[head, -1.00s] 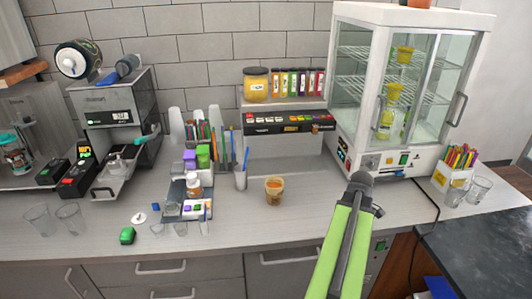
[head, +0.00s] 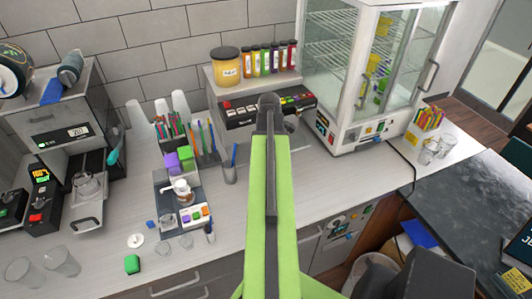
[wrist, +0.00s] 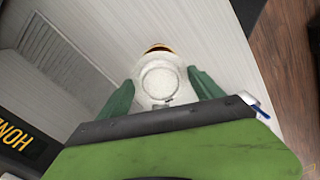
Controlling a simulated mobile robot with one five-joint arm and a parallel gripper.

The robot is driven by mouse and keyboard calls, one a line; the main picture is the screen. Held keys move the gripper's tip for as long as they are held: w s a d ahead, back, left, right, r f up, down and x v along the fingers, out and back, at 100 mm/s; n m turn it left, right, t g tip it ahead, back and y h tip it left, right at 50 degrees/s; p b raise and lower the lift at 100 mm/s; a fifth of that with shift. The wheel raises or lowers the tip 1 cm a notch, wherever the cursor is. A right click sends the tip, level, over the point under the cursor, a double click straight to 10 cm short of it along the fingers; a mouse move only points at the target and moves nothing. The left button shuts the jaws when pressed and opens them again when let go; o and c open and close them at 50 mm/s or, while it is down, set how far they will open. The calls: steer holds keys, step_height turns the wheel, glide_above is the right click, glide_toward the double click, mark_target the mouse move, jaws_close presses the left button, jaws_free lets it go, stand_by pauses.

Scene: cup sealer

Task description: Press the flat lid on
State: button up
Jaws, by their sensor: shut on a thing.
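In the wrist view my gripper (wrist: 161,80) has its two green fingers closed on opposite sides of a pale round flat lid (wrist: 162,88) with a raised ring. The orange-brown rim of a cup (wrist: 158,48) shows just beyond the lid's far edge. The lid overlaps the cup in this view; I cannot tell whether they touch. In the head view my green arm reaches over the counter and hides the gripper, the lid and the cup.
A glass-door cabinet (head: 345,110) stands at the right and a shelf with jars (head: 226,66) at the back. The front middle counter (head: 232,225) is clear.

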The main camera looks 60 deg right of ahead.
steer(key=shift+w+f+b, duration=0.1)
steer(key=shift+f+b, duration=0.45)
steer(key=shift+f, duration=0.2)
step_height(320, 180, down, 5)
steer(key=b, duration=0.5)
steer(key=shift+r, duration=0.1)
stand_by(0.6)
stand_by(0.7)
steer(key=o, duration=1.3)
steer(key=shift+o, duration=0.2)
steer(key=r+p, duration=0.7)
steer(key=shift+s, duration=0.2)
steer(key=shift+f, duration=0.15)
